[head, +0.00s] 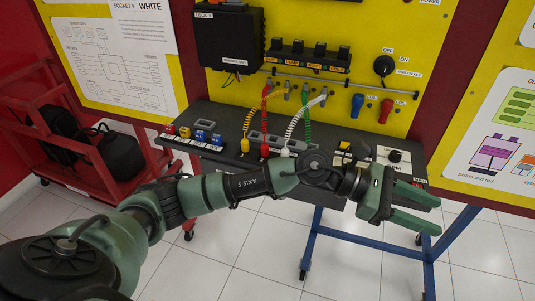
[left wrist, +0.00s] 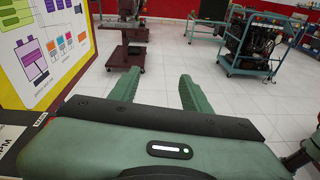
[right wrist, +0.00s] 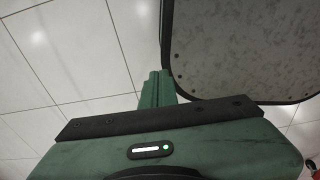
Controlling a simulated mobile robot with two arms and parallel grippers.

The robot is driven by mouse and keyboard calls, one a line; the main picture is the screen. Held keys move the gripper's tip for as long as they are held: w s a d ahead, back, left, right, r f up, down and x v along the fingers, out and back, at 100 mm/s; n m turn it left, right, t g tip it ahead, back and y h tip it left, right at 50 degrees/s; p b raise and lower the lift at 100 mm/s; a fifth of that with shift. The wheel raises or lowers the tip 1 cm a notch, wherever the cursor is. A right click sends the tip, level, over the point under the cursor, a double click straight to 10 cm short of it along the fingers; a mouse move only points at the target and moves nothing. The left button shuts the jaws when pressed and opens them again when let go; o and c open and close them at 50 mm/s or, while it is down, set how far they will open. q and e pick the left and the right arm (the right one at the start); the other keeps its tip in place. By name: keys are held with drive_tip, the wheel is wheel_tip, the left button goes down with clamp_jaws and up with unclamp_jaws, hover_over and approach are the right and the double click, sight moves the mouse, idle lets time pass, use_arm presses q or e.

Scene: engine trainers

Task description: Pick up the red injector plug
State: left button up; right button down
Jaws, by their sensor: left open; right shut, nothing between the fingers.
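In the head view the red plug (head: 265,150) stands at the lower end of a red coiled cable (head: 265,115) on the dark shelf. It is between a yellow plug (head: 245,146) and a white plug (head: 285,152). My left gripper (head: 436,214) is open and empty, past the shelf's right end, well right of the red plug; its open fingers also show in the left wrist view (left wrist: 158,76). My right gripper (right wrist: 158,74) is shut with nothing in it, near the underside of a grey panel; it is outside the head view.
A red cart (head: 100,165) stands left. My left arm crosses before the shelf's front.

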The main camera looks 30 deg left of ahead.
use_arm(q)
drive_tip(key=w+a+f+m+g+y, duration=0.1)
drive_tip(key=w+a+f+m+y, duration=0.1)
drive_tip(key=a+f+m+y, duration=0.25)
drive_tip(key=m+y, duration=0.3)
drive_tip(key=y, duration=1.2)
approach(265, 145)
drive_tip(key=x, duration=0.2)
drive_tip(key=p+x, duration=0.2)
drive_tip(key=x, duration=0.5)
drive_tip(key=shift+a+f, duration=0.1)
drive_tip(key=shift+f, duration=0.1)
drive_tip(key=shift+w+f, duration=0.15)
drive_tip(key=shift+f, duration=0.1)
clamp_jaws()
use_arm(e)
drive_tip(key=shift+s+d+r, duration=0.9)
drive_tip(key=shift+s+d, duration=0.05)
drive_tip(key=shift+s, duration=0.05)
